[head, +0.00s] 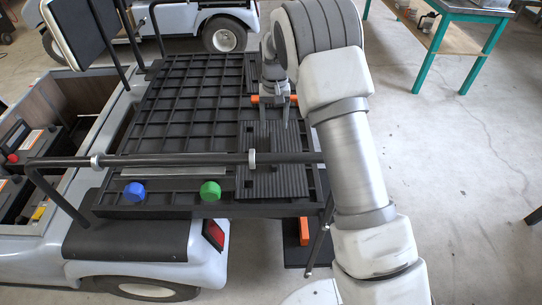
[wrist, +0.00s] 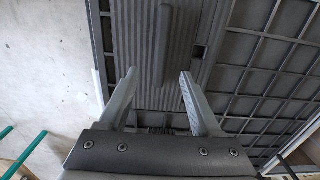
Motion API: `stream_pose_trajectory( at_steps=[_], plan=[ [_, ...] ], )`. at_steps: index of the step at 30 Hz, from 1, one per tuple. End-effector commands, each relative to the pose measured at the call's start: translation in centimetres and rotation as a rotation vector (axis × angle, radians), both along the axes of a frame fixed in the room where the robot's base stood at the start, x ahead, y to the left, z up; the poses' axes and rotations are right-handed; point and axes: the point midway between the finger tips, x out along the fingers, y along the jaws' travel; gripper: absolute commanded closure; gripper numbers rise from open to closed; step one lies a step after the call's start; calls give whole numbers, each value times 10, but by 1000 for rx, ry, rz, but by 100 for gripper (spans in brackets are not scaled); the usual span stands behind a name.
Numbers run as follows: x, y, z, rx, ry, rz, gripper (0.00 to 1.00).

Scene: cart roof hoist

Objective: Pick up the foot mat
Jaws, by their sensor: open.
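The foot mat (head: 272,180) is a dark grey ribbed rectangle lying flat on the right part of the black roof rack (head: 185,92). In the wrist view the ribbed mat (wrist: 135,48) fills the upper middle, with a raised bar along it. My gripper (head: 273,117) is over the far end of the mat in the head view. In the wrist view its two fingers (wrist: 158,75) are spread apart with nothing between them, one on each side of the bar's line. I cannot tell the height of the fingertips above the mat.
A black rail (head: 200,159) crosses above the near part of the rack and mat. A blue knob (head: 134,192) and a green knob (head: 210,190) sit at the rack's near edge. A teal-legged bench (head: 440,38) stands at the back right. The floor on the right is mostly clear.

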Motion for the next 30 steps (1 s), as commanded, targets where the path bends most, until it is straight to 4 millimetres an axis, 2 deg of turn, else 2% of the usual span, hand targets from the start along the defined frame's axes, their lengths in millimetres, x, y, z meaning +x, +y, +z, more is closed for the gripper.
stream_pose_trajectory(
  at_steps=[1, 4, 14, 22, 25, 30],
  plan=[
    [-1, 0, -14, -1, 4, 0, 35],
    [-1, 0, -31, -2, 2, 1, 35],
    [-1, 0, -53, -1, 1, 0, 35],
    [-3, 2, -92, -1, 1, 0, 35],
    [-3, 2, -99, -1, 1, 0, 35],
    [-3, 3, -98, 0, -1, 1, 35]
  ],
)
